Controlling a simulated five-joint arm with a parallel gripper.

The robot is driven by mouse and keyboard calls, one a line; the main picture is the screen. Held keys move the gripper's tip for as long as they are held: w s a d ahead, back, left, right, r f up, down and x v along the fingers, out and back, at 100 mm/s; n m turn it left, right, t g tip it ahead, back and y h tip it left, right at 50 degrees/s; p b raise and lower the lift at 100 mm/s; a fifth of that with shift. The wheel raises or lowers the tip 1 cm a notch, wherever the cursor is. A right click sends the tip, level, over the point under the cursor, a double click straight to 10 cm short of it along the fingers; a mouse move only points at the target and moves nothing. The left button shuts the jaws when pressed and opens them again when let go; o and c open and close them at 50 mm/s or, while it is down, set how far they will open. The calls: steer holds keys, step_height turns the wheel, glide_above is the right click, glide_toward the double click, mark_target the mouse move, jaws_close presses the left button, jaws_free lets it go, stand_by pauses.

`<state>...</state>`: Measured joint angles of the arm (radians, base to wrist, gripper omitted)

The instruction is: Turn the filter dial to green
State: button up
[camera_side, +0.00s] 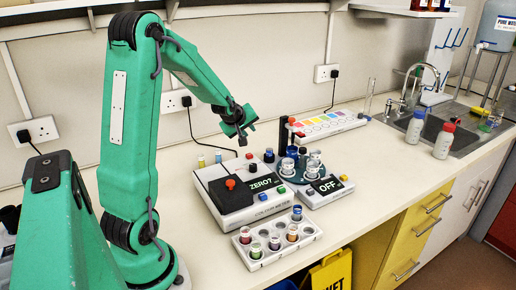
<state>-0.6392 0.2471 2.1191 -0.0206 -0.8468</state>
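The colour meter (238,212) is a white box on the bench with a dark display reading "ZERO?". On its top are a dark panel with a red knob (231,184), a small dark blue knob (269,155) and a small dark peg. I cannot tell for sure which of these is the filter dial, or what colour it is set to. My gripper (241,138) is dark and hangs above the back of the meter, apart from it and pointing down. It holds nothing that I can see. Its fingers are too small and dark to show their opening.
A white rack (276,252) with several coloured vials stands in front of the meter. To the meter's right are a round teal carousel (300,176) with vials and a box reading "OFF" (326,190). A colour strip (327,124) lies behind.

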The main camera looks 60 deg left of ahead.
steer(key=o, duration=0.5)
steer(key=shift+w+d+f, duration=0.1)
steer(key=shift+d+f, duration=0.05)
steer(key=shift+o, duration=0.2)
steer(key=m+g+h, duration=0.1)
steer(key=g+h, duration=0.4)
steer(key=g, duration=0.2)
glide_above(253, 165)
steer(key=shift+f, duration=3.85)
steer(key=c, duration=1)
